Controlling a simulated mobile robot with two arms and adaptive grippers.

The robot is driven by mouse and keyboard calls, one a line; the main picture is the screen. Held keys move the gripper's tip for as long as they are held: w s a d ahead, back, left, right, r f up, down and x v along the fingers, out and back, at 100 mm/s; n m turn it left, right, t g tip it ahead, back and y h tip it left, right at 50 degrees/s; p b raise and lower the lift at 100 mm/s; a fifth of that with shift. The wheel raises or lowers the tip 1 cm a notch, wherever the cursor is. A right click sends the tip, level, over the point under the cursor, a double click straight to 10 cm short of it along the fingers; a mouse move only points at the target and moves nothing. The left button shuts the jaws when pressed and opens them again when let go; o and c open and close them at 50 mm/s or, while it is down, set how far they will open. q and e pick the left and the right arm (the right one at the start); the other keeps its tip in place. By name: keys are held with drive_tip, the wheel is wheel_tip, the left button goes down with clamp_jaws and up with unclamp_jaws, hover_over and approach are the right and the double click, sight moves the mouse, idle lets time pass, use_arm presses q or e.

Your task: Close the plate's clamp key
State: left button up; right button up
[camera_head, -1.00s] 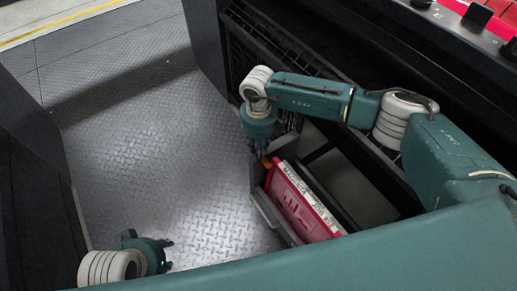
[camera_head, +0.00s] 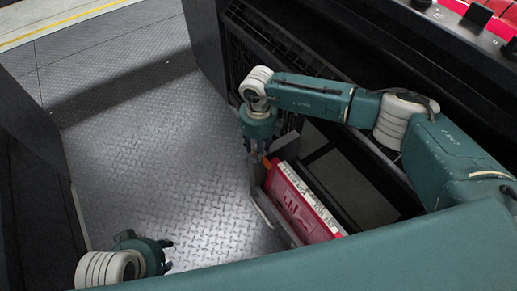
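The ink plate unit is a red and white box (camera_head: 302,207) with markings, tilted in the dark press opening at centre right. A small orange part (camera_head: 268,161), likely the clamp key, shows at its upper left end. My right gripper (camera_head: 258,147) points down just above the orange part; its fingers look apart with nothing seen between them. Whether a finger touches the orange part is hard to tell. My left gripper (camera_head: 169,254) is open and empty over the floor at lower left, away from the unit. The clamp's far side is hidden.
A grey metal tray edge (camera_head: 269,212) runs along the unit's left side. The dark machine body (camera_head: 420,75) stands behind and to the right. Dark panels stand at the left (camera_head: 35,175). The patterned metal floor (camera_head: 160,150) between is clear.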

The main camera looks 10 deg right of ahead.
drive_tip(key=shift+r, duration=0.15)
wheel_tip(320, 180, up, 12)
idle(0.3)
drive_tip(key=shift+s+f, duration=0.1)
drive_tip(key=shift+f, duration=0.1)
idle(0.3)
